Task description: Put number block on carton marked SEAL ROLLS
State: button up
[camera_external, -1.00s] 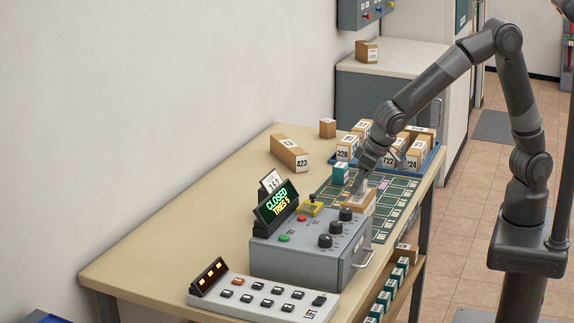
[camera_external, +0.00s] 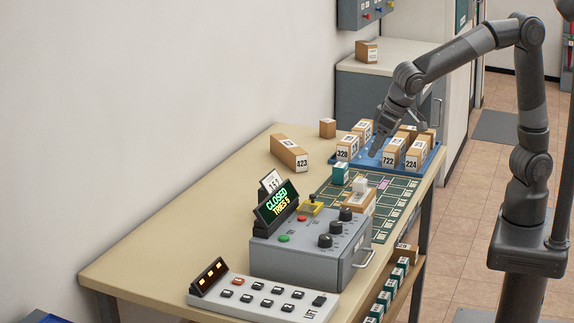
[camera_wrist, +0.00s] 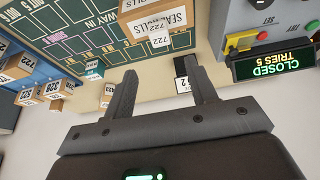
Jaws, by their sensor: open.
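In the wrist view the carton (camera_wrist: 136,28) bears a label that reads SEAL ROLLS. My gripper (camera_external: 376,151) is up and away from the carton, over the blue tray area in the external view. Its two fingers (camera_wrist: 162,88) are apart and empty in the wrist view.
A blue tray (camera_external: 418,171) holds several numbered cartons. A teal block (camera_external: 340,173) stands near the mat's back left. The control box (camera_external: 310,250) has knobs, and its sign (camera_external: 277,204) reads CLOSED, TRIES 5. A long carton marked 423 (camera_external: 288,154) lies at the back left.

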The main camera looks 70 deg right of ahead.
jog(key=s+d+r, duration=0.2)
jog(key=s+d, duration=0.2)
jog(key=d, duration=0.5)
jog(key=s+d+r, duration=0.2)
jog(key=s+d, duration=0.1)
jog(key=d, duration=0.6)
jog(key=s+d+f+t, duration=0.1)
jog(key=s+d, duration=0.9)
jog(key=s, duration=0.2)
jog(key=shift+f, duration=0.3)
